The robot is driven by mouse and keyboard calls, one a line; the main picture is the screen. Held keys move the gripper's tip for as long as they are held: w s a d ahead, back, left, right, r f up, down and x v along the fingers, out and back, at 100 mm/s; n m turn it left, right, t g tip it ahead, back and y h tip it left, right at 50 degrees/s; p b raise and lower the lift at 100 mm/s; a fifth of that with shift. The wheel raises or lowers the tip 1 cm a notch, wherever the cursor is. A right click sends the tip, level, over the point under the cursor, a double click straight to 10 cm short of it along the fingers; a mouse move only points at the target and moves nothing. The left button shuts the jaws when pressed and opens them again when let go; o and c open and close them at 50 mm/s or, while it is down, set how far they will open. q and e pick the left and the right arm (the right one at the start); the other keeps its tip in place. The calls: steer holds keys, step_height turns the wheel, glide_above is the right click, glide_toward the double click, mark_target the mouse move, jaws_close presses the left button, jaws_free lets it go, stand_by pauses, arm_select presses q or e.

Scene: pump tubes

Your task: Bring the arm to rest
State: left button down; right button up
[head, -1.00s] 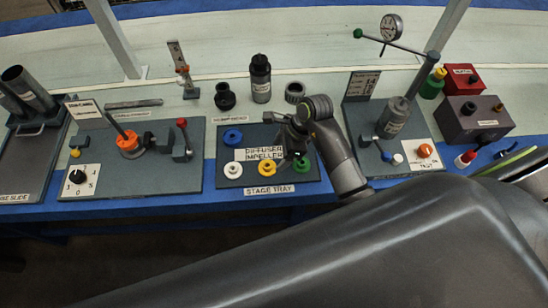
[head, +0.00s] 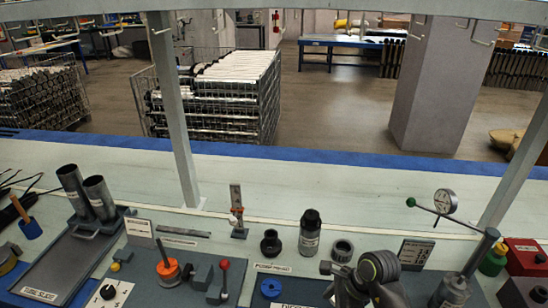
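One of my arms, the right one, shows at the bottom of the head view. Its dark, rounded wrist joint and gripper (head: 345,285) are over the stage tray (head: 305,291), of which only the upper strip is in frame. I cannot tell whether its fingers are open or shut, and nothing is clearly held in them. The blue ring (head: 271,289) lies on the tray to the left of the gripper. The rest of the tray is cut off by the lower edge or hidden by the arm. My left gripper is not in view.
An orange-based fixture (head: 167,271) and two grey tubes (head: 74,190) are left. The back bench strip is clear.

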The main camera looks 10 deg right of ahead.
steer(key=w+a+r+m+t+y, duration=0.25)
steer(key=r+t+y, duration=0.2)
steer(key=r, duration=0.25)
steer(key=w+a+r+m+t+y, duration=0.1)
steer(key=a+r+m+t+y, duration=0.3)
steer(key=r+t, duration=0.15)
steer(key=s+d+r+m+t+h, duration=0.2)
steer(key=d+r+m+t+h, duration=1)
steer(key=m, duration=0.9)
steer(key=s+d+f+m+g+h, duration=0.45)
steer(key=d+f+m, duration=0.2)
steer(key=m, duration=0.25)
steer(key=s+d+f+m+g+h, duration=0.4)
steer(key=d+f+m+g, duration=0.25)
steer(key=m, duration=0.35)
steer(key=s+a+f+m+g+y, duration=0.2)
steer(key=s+a+f+g+y, duration=0.15)
steer(key=s+f, duration=0.3)
steer(key=s+a+f+m+g+y, duration=0.25)
steer(key=s+a+f+g, duration=0.2)
steer(key=s, duration=0.35)
step_height(320, 180, down, 25)
steer(key=d+g, duration=0.2)
steer(key=s+a+f+g, duration=0.1)
steer(key=s+f, duration=1.4)
steer(key=shift+f+y, duration=0.25)
steer(key=shift+y, duration=0.05)
